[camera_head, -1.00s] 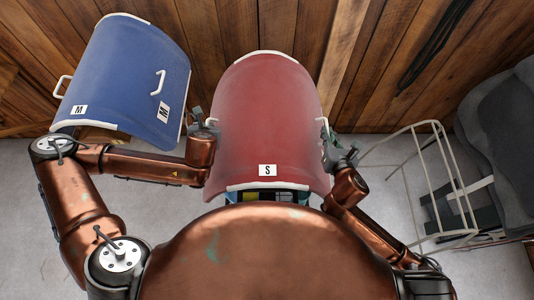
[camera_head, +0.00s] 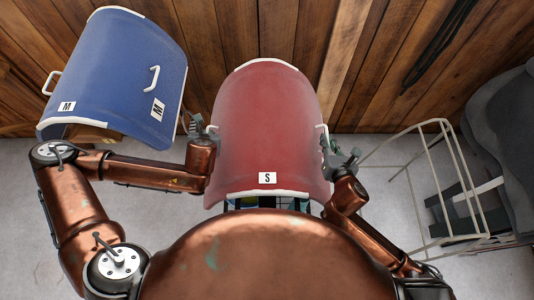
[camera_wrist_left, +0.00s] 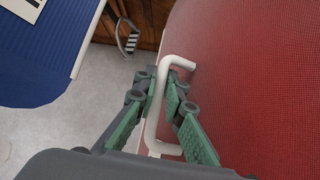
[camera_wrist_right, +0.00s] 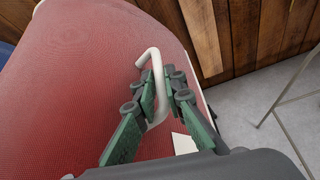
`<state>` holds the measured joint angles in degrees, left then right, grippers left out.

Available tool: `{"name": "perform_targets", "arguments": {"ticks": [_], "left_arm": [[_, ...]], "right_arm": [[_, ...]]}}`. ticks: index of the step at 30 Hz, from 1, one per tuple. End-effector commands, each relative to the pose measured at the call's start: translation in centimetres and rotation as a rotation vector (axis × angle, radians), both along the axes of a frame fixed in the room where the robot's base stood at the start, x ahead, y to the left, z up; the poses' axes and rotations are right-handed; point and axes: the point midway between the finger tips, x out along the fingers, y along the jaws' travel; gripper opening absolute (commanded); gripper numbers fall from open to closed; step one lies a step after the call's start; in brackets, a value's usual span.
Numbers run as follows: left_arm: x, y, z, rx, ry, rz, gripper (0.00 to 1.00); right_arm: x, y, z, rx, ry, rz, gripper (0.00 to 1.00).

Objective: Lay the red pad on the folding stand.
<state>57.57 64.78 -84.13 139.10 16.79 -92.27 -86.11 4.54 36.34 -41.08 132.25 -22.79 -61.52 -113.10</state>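The red pad (camera_head: 268,125) is a curved panel with white edging and an "S" label, in the middle of the head view. My left gripper (camera_head: 212,130) is shut on the white handle at its left side; the left wrist view shows the fingers (camera_wrist_left: 166,92) on either side of that handle. My right gripper (camera_head: 327,145) is shut on the right handle, seen in the right wrist view between the fingers (camera_wrist_right: 158,85). A cream tubular frame, apparently the folding stand (camera_head: 455,239), stands to the right, apart from the pad. What lies beneath the pad is mostly hidden.
A blue pad (camera_head: 125,75) with "M" labels rests on a wooden support at the left, close to my left arm. A plank wall (camera_head: 230,40) runs across the back. A dark grey padded object (camera_head: 500,150) stands beyond the frame at the right. Grey floor shows between.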

Motion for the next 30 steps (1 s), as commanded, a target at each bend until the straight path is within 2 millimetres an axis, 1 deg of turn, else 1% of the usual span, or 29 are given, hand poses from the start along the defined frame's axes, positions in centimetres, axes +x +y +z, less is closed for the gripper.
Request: {"name": "perform_targets", "arguments": {"ticks": [1, 6, 13, 16, 20, 26, 27, 30], "left_arm": [[0.0, 0.0, 0.3, -0.001, -0.002, 0.0, 0.14], [0.0, 0.0, 0.3, 0.0, -0.003, 0.0, 0.25], [0.0, 0.0, 0.3, 0.0, -0.003, 0.0, 0.25], [0.1, 0.0, 0.6, -0.001, -0.003, 0.001, 0.25], [0.1, 0.0, 2.1, -0.002, -0.006, 0.0, 0.25], [0.1, 0.0, 5.7, -0.002, -0.007, -0.001, 0.25], [0.0, -0.3, 5.4, -0.002, 0.0, -0.005, 0.25], [0.1, -0.7, 5.8, -0.003, -0.004, -0.012, 0.25]], "right_arm": [[0.0, 0.0, 0.2, 0.0, -0.002, 0.0, 0.15], [0.0, 0.0, 0.2, 0.001, -0.002, 0.001, 0.26], [0.0, 0.0, 0.2, 0.0, -0.001, 0.0, 0.26], [0.0, 0.0, 0.2, 0.0, -0.001, 0.0, 0.26], [0.0, 0.0, 0.2, 0.0, -0.001, 0.0, 0.26], [0.0, 0.0, 0.2, 0.0, -0.001, 0.0, 0.26], [0.0, 0.0, 0.2, 0.0, -0.001, 0.0, 0.26], [0.0, 0.0, 0.2, 0.0, -0.001, 0.0, 0.26]]}}
